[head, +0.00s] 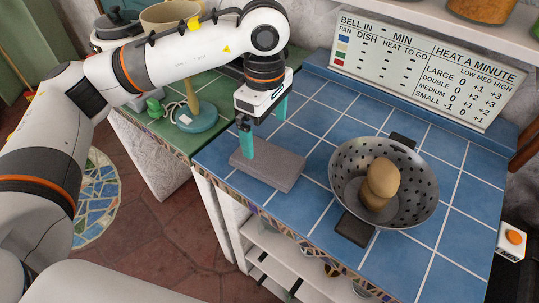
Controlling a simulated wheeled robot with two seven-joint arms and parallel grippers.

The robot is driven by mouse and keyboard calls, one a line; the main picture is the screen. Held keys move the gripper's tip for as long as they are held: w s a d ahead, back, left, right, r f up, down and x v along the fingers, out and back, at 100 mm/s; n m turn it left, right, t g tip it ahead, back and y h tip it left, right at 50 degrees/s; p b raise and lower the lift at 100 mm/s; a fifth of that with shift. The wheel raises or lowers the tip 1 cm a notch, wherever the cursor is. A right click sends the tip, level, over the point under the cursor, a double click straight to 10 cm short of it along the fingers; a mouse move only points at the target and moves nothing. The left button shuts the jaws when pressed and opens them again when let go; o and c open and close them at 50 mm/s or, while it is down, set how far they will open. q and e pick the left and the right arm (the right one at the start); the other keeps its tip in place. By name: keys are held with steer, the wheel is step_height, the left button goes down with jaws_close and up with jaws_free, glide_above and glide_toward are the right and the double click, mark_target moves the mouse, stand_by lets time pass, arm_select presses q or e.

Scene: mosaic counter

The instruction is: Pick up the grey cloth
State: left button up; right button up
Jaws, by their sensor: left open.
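The grey cloth (271,167) looks like a flat, thick rectangular block and lies on the blue tiled counter, near its front left edge. My left gripper (265,128) points down over the cloth with its teal fingers spread apart. The nearer finger overlaps the cloth's left part in the picture; the other finger is beyond the cloth's far side. Whether a finger touches the cloth I cannot tell. Nothing shows between the fingers. My right gripper is not in view.
A perforated metal colander (420,207) with brown rounded items (381,178) stands on the counter right of the cloth. A sign (418,68) leans at the back. A lamp (196,118) stands on the green counter at left. Blue tiles (310,125) behind the cloth are clear.

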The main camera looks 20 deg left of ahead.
mark_target(264, 156)
arm_select(q)
step_height(264, 156, down, 2)
steer(key=shift+f, duration=0.8)
steer(key=f, duration=0.1)
steer(key=f+p, duration=0.1)
steer(key=f, duration=0.1)
steer(key=shift+a+f, duration=0.2)
steer(key=shift+f, duration=0.6)
steer(key=c, duration=1)
steer(key=shift+r, duration=0.25)
step_height(264, 156, up, 10)
steer(key=shift+f+b, duration=0.2)
steer(key=shift+b, duration=0.2)
steer(key=shift+c, duration=0.2)
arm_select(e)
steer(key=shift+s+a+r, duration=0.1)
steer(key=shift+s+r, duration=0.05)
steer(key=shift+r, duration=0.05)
